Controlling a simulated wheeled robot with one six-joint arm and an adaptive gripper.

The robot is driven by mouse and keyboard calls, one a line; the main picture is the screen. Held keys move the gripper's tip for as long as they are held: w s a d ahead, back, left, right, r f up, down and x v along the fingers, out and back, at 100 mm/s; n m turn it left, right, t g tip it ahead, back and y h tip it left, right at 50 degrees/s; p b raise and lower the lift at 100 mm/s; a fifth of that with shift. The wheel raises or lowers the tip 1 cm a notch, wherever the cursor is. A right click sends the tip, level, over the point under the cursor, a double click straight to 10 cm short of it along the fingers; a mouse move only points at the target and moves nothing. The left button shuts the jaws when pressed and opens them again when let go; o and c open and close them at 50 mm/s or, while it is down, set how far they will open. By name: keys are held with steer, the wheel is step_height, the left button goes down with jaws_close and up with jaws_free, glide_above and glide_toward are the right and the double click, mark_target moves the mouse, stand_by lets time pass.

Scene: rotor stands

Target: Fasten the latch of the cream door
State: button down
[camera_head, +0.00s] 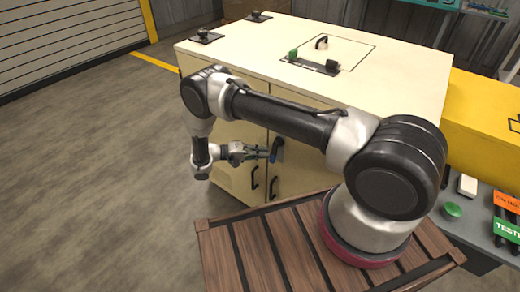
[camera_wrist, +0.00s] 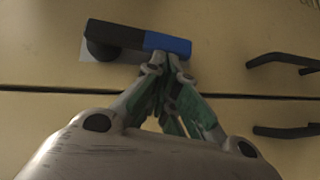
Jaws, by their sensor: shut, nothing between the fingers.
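The cream door (camera_head: 292,165) is one of two doors on the front of a cream cabinet. Its latch (camera_wrist: 128,37) has a black bar with a blue end and a round black pivot on a grey plate. The latch also shows in the head view (camera_head: 275,151). In the wrist view it lies beside the door seam, roughly along it and not across it. My gripper (camera_wrist: 169,66) is shut and empty, with its fingertips at the blue end; I cannot tell whether they touch. My gripper also shows in the head view (camera_head: 266,154).
Black door handles (camera_wrist: 283,130) stick out on both sides of the seam, close to the latch. The cabinet top (camera_head: 405,60) carries a hatch and a small bar with a green end (camera_head: 312,63). Open floor (camera_head: 100,170) lies to the left.

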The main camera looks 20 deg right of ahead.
steer(key=shift+s+d+f, duration=0.2)
steer(key=shift+s+f, duration=0.05)
stand_by(0.6)
